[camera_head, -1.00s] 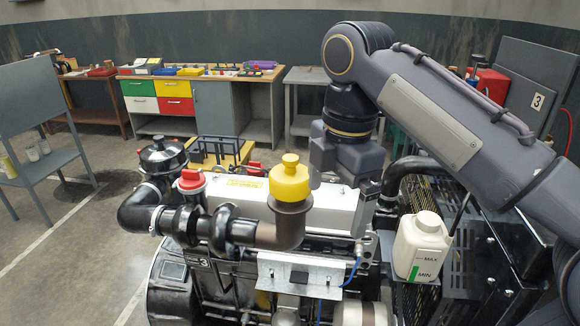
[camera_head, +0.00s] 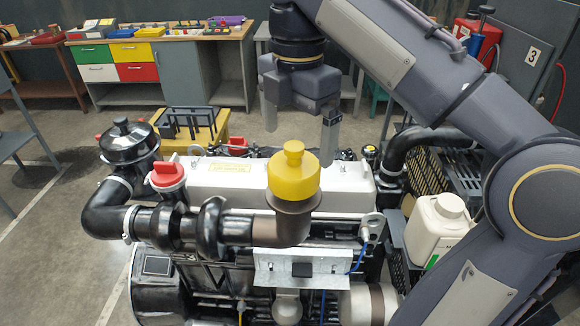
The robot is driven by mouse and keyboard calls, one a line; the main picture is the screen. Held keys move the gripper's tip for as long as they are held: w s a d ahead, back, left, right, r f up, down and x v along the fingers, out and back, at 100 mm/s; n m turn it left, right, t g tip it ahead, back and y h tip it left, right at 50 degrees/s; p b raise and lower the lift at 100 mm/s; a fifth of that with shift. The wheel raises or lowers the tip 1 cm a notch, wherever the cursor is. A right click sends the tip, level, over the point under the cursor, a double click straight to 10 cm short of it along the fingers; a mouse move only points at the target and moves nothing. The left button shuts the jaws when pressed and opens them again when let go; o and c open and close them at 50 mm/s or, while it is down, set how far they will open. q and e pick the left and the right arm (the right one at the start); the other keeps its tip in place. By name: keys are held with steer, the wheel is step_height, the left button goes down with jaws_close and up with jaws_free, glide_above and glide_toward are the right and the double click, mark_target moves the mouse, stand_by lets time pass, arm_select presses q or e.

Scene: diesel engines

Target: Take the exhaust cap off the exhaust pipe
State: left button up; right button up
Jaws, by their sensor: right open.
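The yellow exhaust cap (camera_head: 293,180) with a small knob on top sits upright on the brown exhaust pipe (camera_head: 292,229), at the middle of the view. My right gripper (camera_head: 300,120) is open and empty. It points down, and its two fingers are spread left and right. My left gripper is out of view.
A red cap (camera_head: 167,174) and a black filter housing (camera_head: 129,140) stand left of the cap. The white engine cover (camera_head: 225,184) lies behind it. A white reservoir (camera_head: 435,229) stands at right, close to my arm in the picture.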

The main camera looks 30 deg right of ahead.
mark_target(296, 162)
step_height(296, 162, down, 6)
steer(key=shift+f, duration=0.1)
steer(key=c, duration=0.9)
